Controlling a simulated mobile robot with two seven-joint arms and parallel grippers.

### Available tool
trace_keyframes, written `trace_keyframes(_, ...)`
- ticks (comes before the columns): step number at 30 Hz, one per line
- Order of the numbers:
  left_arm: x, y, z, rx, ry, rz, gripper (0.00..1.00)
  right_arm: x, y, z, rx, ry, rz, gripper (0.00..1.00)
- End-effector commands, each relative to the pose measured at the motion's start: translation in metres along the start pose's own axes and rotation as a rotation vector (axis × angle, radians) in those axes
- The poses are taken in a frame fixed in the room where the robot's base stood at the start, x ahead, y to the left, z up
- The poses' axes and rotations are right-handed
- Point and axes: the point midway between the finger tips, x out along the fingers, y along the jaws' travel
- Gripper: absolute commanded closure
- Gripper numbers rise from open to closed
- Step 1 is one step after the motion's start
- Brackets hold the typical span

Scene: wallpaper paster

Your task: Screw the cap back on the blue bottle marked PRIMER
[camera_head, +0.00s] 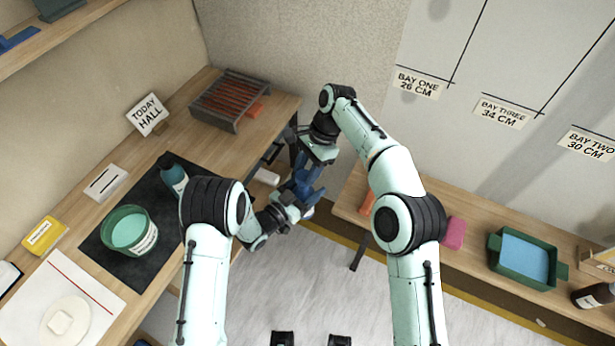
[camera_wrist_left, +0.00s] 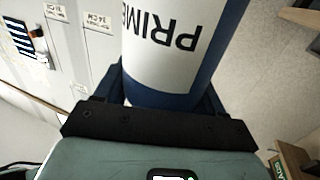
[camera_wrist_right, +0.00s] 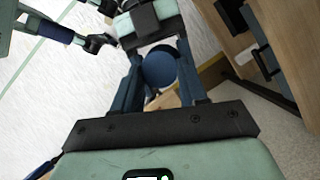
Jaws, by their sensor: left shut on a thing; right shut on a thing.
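The blue bottle (camera_wrist_left: 180,45) with a white label reading PRIME, its last letter out of frame, is held between my left gripper's fingers. My left gripper (camera_head: 300,196) is shut on it; in the head view the bottle is mostly hidden by the grippers. My right gripper (camera_head: 307,170) is just above the left one, pointing down. In the right wrist view a round blue cap (camera_wrist_right: 158,69) lies between its fingers, and the gripper is shut on it. The join between cap and bottle is hidden, so I cannot tell how the cap sits.
The left bench holds a green tub (camera_head: 108,222), another dark bottle (camera_head: 172,172) on a black mat (camera_head: 150,265), and a grill-like rack (camera_head: 207,95). The right bench holds a green tray (camera_head: 490,262) and a pink block (camera_head: 455,233). My grippers are over the gap between the benches.

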Motion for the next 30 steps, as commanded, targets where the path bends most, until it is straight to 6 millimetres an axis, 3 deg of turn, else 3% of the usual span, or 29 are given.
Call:
trace_keyframes(8, 0.0, 0.0, 0.0, 0.0, 0.001, 0.0, 0.86, 0.0, 0.0, 0.0, 0.0, 0.001, 0.0, 0.86)
trace_keyframes(19, 0.0, 0.0, 0.0, 0.0, 0.0, 0.0, 0.86, 0.016, 0.001, -0.007, 0.001, 0.001, 0.001, 0.86)
trace_keyframes(30, 0.0, 0.0, 0.0, 0.0, 0.001, 0.0, 0.86, 0.016, 0.0, -0.007, 0.001, 0.001, 0.0, 0.86)
